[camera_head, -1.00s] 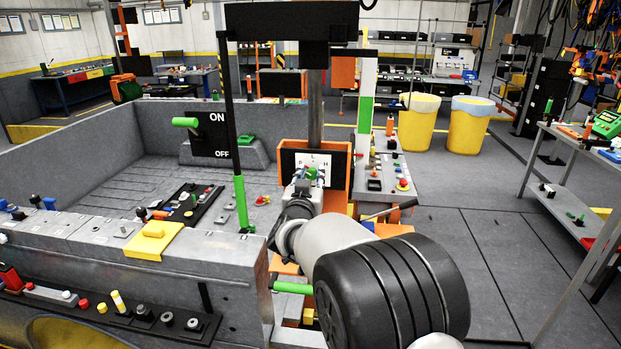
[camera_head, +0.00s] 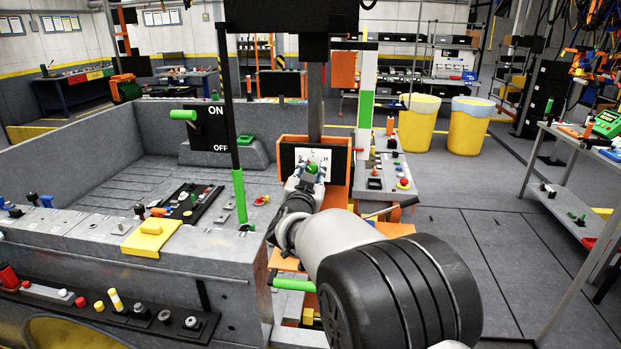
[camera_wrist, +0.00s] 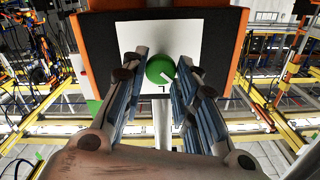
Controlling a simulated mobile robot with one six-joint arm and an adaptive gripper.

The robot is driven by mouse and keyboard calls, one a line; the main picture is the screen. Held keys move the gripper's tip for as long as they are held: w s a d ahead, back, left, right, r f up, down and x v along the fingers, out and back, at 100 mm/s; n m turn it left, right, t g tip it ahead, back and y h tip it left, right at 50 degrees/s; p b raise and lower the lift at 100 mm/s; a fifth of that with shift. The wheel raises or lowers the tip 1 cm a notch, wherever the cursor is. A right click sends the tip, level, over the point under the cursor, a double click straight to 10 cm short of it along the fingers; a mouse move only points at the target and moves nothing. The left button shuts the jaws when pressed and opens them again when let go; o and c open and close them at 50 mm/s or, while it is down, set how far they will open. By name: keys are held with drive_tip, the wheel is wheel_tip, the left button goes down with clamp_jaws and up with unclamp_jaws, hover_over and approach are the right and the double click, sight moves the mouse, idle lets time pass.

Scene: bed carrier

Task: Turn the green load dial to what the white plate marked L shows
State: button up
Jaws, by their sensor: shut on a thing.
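The green load dial (camera_wrist: 160,68) is round, with a white pointer mark at its lower right in the wrist view. It sits in front of a white plate (camera_wrist: 203,42) on a black panel. In the head view the dial (camera_head: 311,168) shows at the tip of my gripper (camera_head: 306,180), and the plate (camera_head: 300,156) bears small letters, an L at the top and what looks like an H at the right. My gripper (camera_wrist: 161,72) has one finger on each side of the dial and is shut on it. The fingers hide parts of the plate.
An orange housing (camera_head: 337,191) surrounds the panel. A black upright post with a green lower part (camera_head: 240,197) stands to the left, beside a grey console with a yellow block (camera_head: 151,238). A green bar (camera_head: 293,285) lies below my arm. Open floor (camera_head: 470,240) is at the right.

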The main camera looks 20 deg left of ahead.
drive_tip(key=m+b, duration=0.3)
drive_tip(key=m, duration=0.1)
drive_tip(key=shift+f+m, duration=0.15)
drive_tip(key=shift+m, duration=0.15)
drive_tip(key=shift+d+m+b, duration=0.1)
drive_tip(key=shift+m+b, duration=1.3)
drive_tip(key=shift+m, duration=0.6)
drive_tip(key=o, duration=1)
drive_tip(key=shift+s, duration=0.1)
drive_tip(key=v, duration=1.2)
